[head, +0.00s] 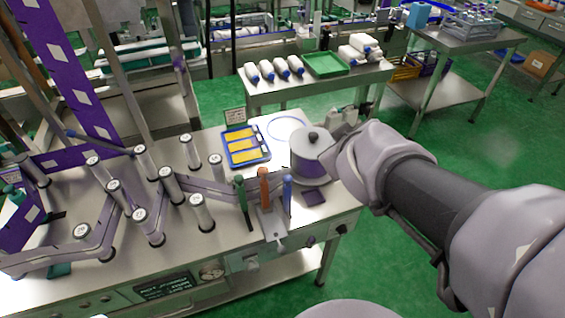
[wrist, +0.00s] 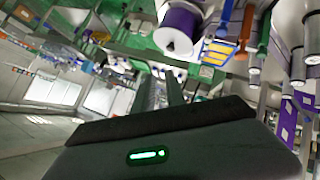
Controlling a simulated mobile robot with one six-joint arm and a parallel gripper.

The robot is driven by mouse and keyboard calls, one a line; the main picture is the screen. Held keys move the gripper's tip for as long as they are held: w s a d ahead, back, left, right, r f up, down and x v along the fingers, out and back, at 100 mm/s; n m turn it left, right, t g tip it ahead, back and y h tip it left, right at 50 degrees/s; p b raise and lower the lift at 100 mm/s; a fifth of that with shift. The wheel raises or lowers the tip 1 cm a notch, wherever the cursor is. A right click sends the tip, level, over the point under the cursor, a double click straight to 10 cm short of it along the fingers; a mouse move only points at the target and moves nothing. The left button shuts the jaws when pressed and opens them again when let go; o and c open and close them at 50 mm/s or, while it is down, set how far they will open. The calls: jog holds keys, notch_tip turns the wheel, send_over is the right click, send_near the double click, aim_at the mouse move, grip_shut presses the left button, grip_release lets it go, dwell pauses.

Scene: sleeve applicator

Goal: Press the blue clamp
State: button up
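The blue clamp (head: 287,195) is an upright blue handle at the bench's front edge, rightmost of three. The orange clamp (head: 264,187) and green clamp (head: 240,193) stand to its left. In the tilted wrist view, the blue clamp (wrist: 225,14) is near the top, beside the orange one (wrist: 246,22) and green one (wrist: 264,32). My gripper (wrist: 174,88) shows as a dark bar pointing away from the camera, apart from the blue clamp. Its fingertips cannot be told apart. In the head view my wrist is right of the clamps, near the spool, and hides the fingers.
A purple-and-white spool with a black knob (head: 312,138) stands behind the blue clamp, close to my wrist. A blue tray with yellow pieces (head: 265,153) lies behind the clamps. Several upright rollers (head: 168,185) and a purple strip fill the left.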

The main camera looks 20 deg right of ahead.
jog(key=n, duration=0.1)
jog(key=w+f+n+y, duration=0.2)
jog(key=n, duration=0.1)
jog(key=shift+a+f, duration=0.15)
jog(key=shift+a, duration=0.1)
grip_shut()
jog(key=s+a+f+n+g+y+p, duration=0.1)
jog(key=s+a+f+n+g+y, duration=0.2)
jog(key=s+a+f+n+y, duration=0.35)
jog(key=w+f+h, duration=0.1)
jog(key=w+f, duration=0.8)
jog(key=w, duration=0.2)
jog(key=shift+a+f, duration=0.15)
jog(key=shift+a, duration=0.1)
